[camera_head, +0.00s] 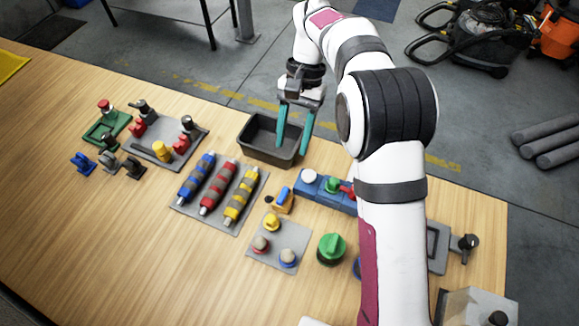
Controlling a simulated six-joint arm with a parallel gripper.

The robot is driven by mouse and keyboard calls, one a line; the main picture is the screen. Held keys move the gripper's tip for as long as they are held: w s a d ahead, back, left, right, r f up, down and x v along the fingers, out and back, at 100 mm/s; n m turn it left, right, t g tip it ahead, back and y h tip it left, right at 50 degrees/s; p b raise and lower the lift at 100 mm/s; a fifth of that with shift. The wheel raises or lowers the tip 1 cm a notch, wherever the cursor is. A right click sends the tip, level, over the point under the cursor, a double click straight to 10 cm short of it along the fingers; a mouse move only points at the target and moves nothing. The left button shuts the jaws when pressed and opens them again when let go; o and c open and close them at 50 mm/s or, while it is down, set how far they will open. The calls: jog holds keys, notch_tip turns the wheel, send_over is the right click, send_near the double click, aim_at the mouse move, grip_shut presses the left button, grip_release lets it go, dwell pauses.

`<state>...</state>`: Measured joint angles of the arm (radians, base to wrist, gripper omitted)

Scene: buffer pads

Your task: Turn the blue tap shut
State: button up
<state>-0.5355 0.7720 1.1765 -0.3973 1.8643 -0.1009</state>
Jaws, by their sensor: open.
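A blue block (318,197) lies right of centre, partly hidden by my arm. A small yellow-orange fitting (284,206) with a blue lever (283,193) stands just left of the block. I cannot tell which of these blue parts is the tap, nor whether it is turned open or shut.
A dark bin (249,146) stands behind. Left are a grey pad (209,222) with coloured cylinders, a plate (196,134) with red and yellow fittings, and a blue fitting (82,162). A green knob (331,248) and a knob plate (277,232) are nearer. The table's left front is bare.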

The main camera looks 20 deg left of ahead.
aim_at(283, 193)
jog(key=x, duration=1.3)
jog(key=shift+f, duration=0.15)
grip_shut()
